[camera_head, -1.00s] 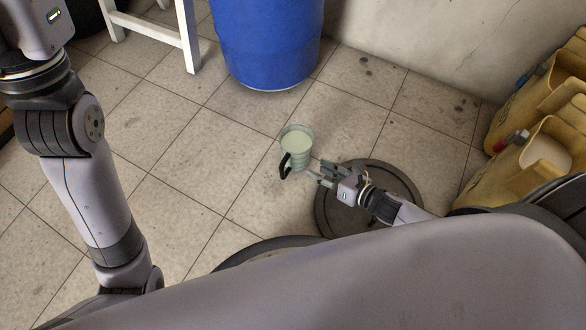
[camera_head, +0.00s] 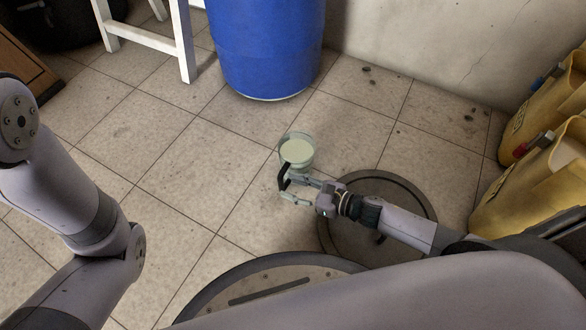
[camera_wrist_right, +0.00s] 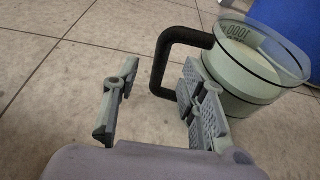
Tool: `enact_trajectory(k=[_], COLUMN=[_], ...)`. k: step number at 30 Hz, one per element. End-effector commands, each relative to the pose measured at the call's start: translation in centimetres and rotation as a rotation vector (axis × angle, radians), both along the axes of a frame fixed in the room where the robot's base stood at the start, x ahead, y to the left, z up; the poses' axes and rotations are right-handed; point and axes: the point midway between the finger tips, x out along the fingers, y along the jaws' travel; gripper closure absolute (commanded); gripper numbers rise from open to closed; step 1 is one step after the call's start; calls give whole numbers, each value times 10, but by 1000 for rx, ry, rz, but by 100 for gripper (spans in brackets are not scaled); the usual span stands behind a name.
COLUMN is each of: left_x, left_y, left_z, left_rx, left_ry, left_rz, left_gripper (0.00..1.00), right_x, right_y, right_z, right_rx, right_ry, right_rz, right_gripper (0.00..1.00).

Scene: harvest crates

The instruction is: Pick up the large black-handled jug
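The large jug (camera_head: 297,151) is pale green with a black handle (camera_head: 283,178) and pale contents. It stands on the tiled floor in front of the blue barrel. My right gripper (camera_head: 289,191) is open beside the handle. In the right wrist view, the two fingers (camera_wrist_right: 152,100) are spread apart, with the right finger close to the handle (camera_wrist_right: 160,62) and the jug (camera_wrist_right: 250,75). The handle lies beyond the fingers; I cannot tell whether they touch it. My left gripper is out of view; only my left arm shows.
A blue barrel (camera_head: 264,45) stands behind the jug. A white stool (camera_head: 150,35) is at the upper left. Yellow canisters (camera_head: 535,175) line the right side by the wall (camera_head: 440,40). The tiled floor left of the jug is clear.

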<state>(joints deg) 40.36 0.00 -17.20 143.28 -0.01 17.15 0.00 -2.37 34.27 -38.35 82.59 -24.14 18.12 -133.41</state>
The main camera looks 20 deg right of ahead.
Motion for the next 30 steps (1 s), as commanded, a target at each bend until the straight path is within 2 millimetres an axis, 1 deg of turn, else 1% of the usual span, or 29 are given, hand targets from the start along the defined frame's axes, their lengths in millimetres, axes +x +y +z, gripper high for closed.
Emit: enact_trajectory(k=[1, 4, 8, 15, 30], left_x=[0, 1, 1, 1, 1], left_y=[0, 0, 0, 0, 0], left_z=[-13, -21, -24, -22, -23], left_rx=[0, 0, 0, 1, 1], left_ry=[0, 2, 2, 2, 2], left_rz=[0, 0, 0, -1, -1], left_gripper=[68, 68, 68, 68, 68], right_x=[7, 17, 23, 23, 23], right_y=[6, 16, 22, 23, 23], right_z=[-7, -9, -10, -9, -9], right_rx=[-1, 1, -1, 0, 0], right_ry=[-5, -3, -1, 0, 0], right_rz=[2, 1, -1, -1, -1], right_gripper=[61, 61, 61, 62, 95])
